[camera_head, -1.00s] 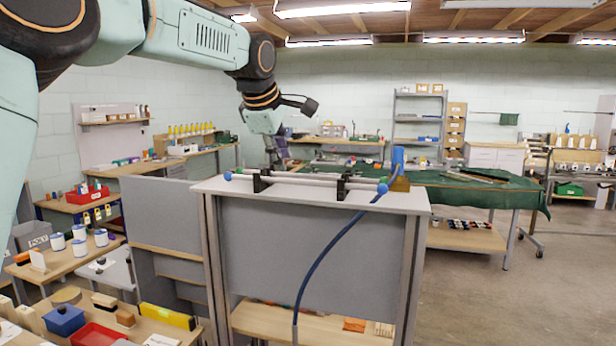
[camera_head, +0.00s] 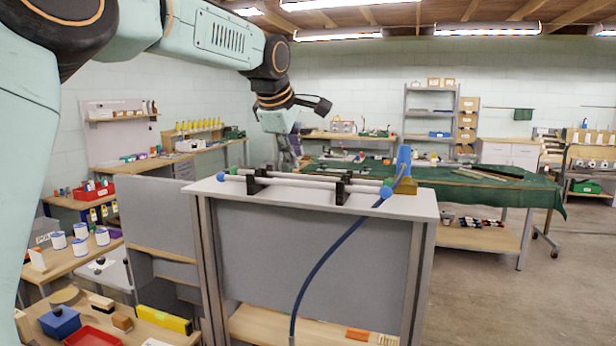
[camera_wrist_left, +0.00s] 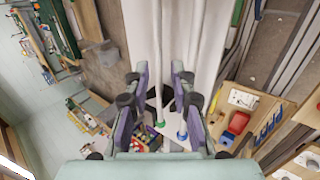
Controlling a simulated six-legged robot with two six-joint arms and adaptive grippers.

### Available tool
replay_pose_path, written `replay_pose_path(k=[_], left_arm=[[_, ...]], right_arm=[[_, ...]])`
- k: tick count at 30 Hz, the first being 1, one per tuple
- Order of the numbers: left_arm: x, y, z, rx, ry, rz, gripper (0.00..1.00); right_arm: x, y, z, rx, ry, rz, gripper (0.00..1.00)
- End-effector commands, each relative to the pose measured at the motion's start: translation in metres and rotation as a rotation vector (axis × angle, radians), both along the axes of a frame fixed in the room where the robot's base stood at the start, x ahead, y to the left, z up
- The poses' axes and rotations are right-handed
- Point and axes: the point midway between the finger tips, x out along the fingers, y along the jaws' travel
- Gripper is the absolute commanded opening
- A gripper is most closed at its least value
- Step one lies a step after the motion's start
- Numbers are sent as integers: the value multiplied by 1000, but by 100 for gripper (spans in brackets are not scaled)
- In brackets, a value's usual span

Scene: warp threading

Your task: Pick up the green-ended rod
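Two thin pale rods lie side by side in black holders on the white top of a grey stand (camera_head: 325,200). The green-ended rod (camera_head: 310,177) has green tips at both ends; the other rod (camera_head: 305,185) has blue balls. In the left wrist view the green tip (camera_wrist_left: 160,124) shows beside the blue one (camera_wrist_left: 182,135). My left gripper (camera_head: 290,160) hangs beyond the stand's far edge in the head view. In the left wrist view its fingers (camera_wrist_left: 158,85) are apart, one on either side of the rods in the picture. I see no contact. My right gripper is not in view.
A blue hose (camera_head: 330,262) curves down the stand's front from the right blue end. A brass block with a blue piece (camera_head: 403,180) stands at the top's right end. A table with green cloth (camera_head: 450,185) stands behind. Floor at the right is open.

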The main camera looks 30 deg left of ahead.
Motion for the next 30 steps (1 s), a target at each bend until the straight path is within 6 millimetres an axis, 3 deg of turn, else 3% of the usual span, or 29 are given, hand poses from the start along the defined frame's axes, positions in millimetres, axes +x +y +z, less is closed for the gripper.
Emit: replay_pose_path(k=[12,22,30], left_arm=[[34,5,-41,0,2,0,24],[41,7,-48,-1,0,0,24],[40,7,-48,-2,1,0,2]], right_arm=[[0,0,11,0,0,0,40],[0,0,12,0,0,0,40],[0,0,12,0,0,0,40]])
